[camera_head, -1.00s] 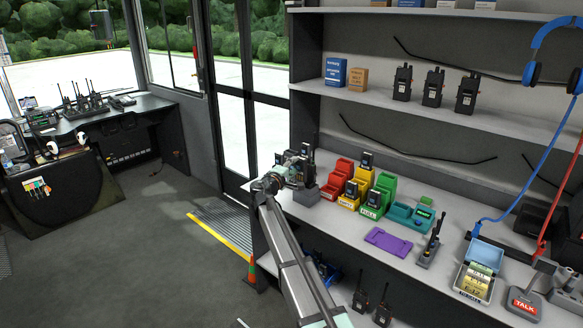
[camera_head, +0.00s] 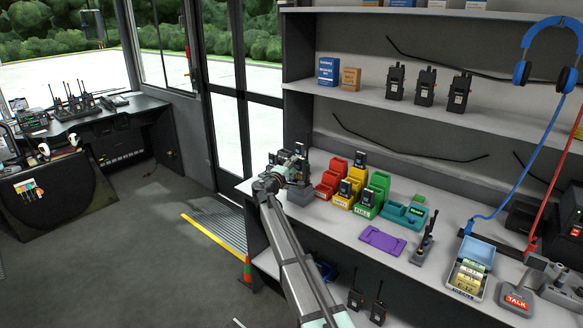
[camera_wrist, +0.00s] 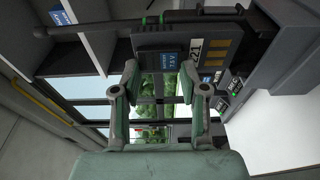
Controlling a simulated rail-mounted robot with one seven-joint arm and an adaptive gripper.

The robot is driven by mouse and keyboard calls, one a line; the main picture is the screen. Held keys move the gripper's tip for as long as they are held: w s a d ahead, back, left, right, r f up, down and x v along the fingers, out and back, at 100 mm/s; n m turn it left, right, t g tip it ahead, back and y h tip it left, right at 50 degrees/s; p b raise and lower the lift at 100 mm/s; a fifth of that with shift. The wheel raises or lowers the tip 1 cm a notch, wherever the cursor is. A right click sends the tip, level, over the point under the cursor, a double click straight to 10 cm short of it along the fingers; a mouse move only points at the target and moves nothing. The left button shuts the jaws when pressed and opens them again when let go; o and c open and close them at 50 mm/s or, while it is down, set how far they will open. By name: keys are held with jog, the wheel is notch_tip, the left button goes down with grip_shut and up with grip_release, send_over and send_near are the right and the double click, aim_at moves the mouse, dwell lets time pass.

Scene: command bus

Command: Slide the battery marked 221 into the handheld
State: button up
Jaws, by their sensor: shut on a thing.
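My gripper (camera_wrist: 160,90) is at the left end of the bench, beside an upright dark handheld (camera_head: 304,170) in a grey stand (camera_head: 300,194). In the wrist view the handheld (camera_wrist: 228,45) lies across the top, with gold contacts on its back and a white 221 label (camera_wrist: 195,48) beside them. A dark block with a blue label, apparently the battery (camera_wrist: 158,62), sits between my fingertips against or just in front of the handheld's back. I cannot tell whether it is seated, or which part bears the 221 label. In the head view my gripper (camera_head: 284,173) hides the battery.
Red (camera_head: 330,182), yellow (camera_head: 350,190) and green (camera_head: 372,195) holders stand right of the stand, some with handhelds. A teal tray (camera_head: 402,215) and purple mat (camera_head: 382,241) lie farther right. A shelf (camera_head: 365,93) with several radios is above.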

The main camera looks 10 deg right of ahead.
jog(key=shift+f+b, duration=2.2)
jog(key=shift+b, duration=0.15)
jog(key=shift+f+b, duration=0.3)
jog(key=shift+b, duration=0.2)
jog(key=o, duration=1.3)
jog(key=v, duration=1.2)
